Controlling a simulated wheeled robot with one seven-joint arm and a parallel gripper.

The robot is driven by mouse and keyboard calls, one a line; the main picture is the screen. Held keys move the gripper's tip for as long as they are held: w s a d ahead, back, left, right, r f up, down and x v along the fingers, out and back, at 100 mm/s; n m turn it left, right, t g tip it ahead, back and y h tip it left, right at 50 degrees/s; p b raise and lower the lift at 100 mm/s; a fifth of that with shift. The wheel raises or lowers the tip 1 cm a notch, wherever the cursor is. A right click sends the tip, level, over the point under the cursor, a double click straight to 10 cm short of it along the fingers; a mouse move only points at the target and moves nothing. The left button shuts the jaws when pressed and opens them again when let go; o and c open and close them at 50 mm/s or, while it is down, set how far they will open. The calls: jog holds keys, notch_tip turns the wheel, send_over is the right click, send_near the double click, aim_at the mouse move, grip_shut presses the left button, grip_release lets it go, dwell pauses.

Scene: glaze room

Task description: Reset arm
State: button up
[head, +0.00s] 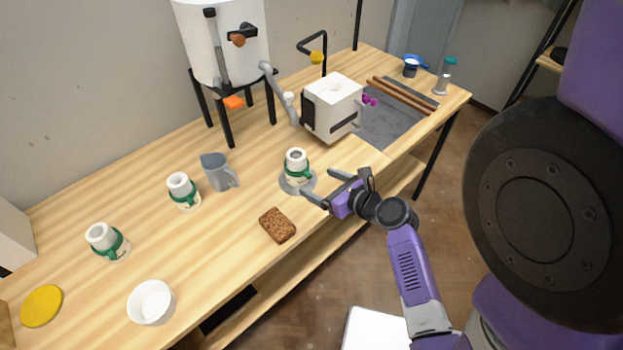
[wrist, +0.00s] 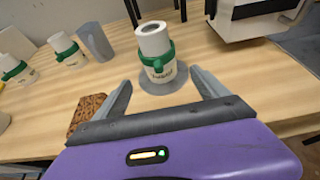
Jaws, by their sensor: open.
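My gripper (head: 322,188) is open and empty at the front side of the table. In the wrist view its two fingers (wrist: 163,90) spread to either side of a white cup with a green band and handle (wrist: 157,52). The cup (head: 296,166) stands upright on a round grey saucer (head: 310,185). It appears just beyond the fingertips, apart from them. My purple arm reaches in from the lower right in the head view.
A brown textured block (head: 277,225) lies left of my gripper. Two similar cups (head: 183,191) (head: 107,242), a grey pitcher (head: 218,171) and a white bowl (head: 151,302) stand further left. A white boxy machine (head: 333,106) is behind. Floor lies open in front of the table.

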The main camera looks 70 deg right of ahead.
jog(key=shift+s+a+r, duration=0.2)
jog(key=shift+s+r, duration=0.05)
jog(key=shift+s, duration=0.15)
dwell(0.4)
jog(key=shift+s+d+n, duration=0.1)
jog(key=shift+d+n, duration=0.15)
jog(key=shift+n, duration=0.35)
jog(key=s+a+r+m+t+y, duration=0.1)
jog(key=a+r+m, duration=0.4)
jog(key=a+m, duration=0.4)
jog(key=s+a+r+m+t+y, duration=0.1)
jog(key=a+r+m, duration=0.3)
jog(key=a+m, duration=0.6)
jog(key=s+a+r+m+t+y, duration=0.1)
jog(key=a+r+m+t, duration=0.1)
jog(key=a+r+m, duration=0.3)
jog(key=a+m, duration=0.4)
jog(key=m, duration=0.5)
jog(key=shift+s+a+r+m, duration=0.3)
jog(key=shift+s+a+r, duration=0.05)
jog(key=shift+s+a, duration=0.05)
jog(key=shift+o, duration=0.2)
jog(key=s+a+f+n+y, duration=0.1)
jog(key=s+a+n+y, duration=0.1)
jog(key=s+a+y, duration=0.1)
jog(key=shift+s+a+n+g+y, duration=0.25)
jog(key=shift+a+y, duration=0.25)
jog(key=shift+a, duration=0.55)
